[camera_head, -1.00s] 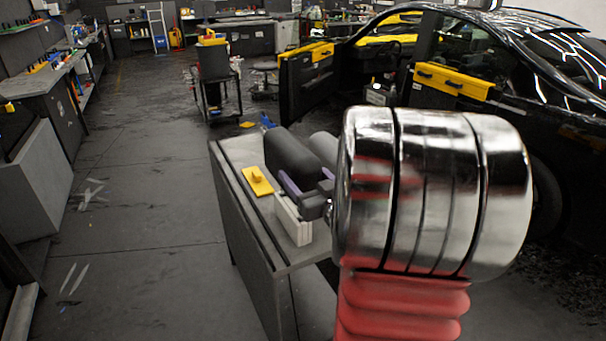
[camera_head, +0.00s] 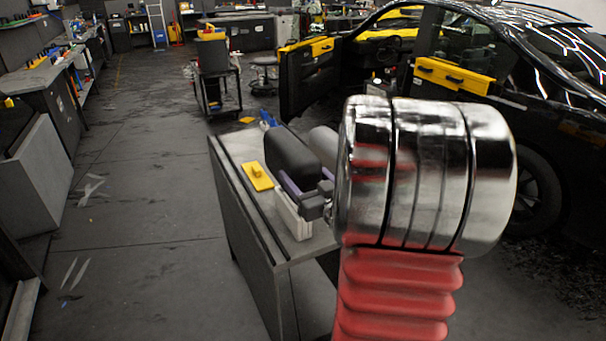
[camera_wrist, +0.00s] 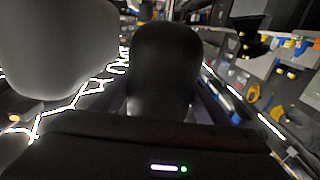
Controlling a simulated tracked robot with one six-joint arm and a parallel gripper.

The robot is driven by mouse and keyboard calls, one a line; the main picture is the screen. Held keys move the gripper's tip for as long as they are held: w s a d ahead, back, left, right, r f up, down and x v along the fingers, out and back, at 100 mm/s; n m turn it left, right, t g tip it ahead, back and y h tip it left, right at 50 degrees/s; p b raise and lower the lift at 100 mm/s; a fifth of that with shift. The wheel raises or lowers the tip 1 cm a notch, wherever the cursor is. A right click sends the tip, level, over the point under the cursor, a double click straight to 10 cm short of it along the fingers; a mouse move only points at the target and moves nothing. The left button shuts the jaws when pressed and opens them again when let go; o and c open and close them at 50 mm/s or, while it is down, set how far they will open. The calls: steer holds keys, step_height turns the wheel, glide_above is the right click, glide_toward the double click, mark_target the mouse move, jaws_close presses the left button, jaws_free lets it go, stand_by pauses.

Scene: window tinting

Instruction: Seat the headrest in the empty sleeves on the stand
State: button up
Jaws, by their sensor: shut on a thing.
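The dark headrest (camera_head: 292,158) is held upright over the bench, and my gripper (camera_head: 303,190) is shut on its lower part. In the wrist view the dark headrest (camera_wrist: 165,62) stands straight ahead of my gripper's dark body. A light grey headrest (camera_head: 323,143) is just behind and to the right; it also shows at the left of the wrist view (camera_wrist: 60,48). A white block-like part, apparently of the stand (camera_head: 291,217), is below my gripper. The headrest posts and the empty sleeves are hidden, so I cannot tell whether they touch.
A yellow tool (camera_head: 257,177) lies on the grey bench (camera_head: 238,150) left of the headrest. A blue item (camera_head: 267,118) is at the bench's far end. The black car (camera_head: 545,110) with its open door (camera_head: 305,85) is behind on the right. The floor at left is clear.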

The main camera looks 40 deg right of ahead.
steer(key=shift+f, duration=1.45)
stand_by(0.3)
steer(key=o, duration=1.6)
steer(key=shift+f, duration=0.15)
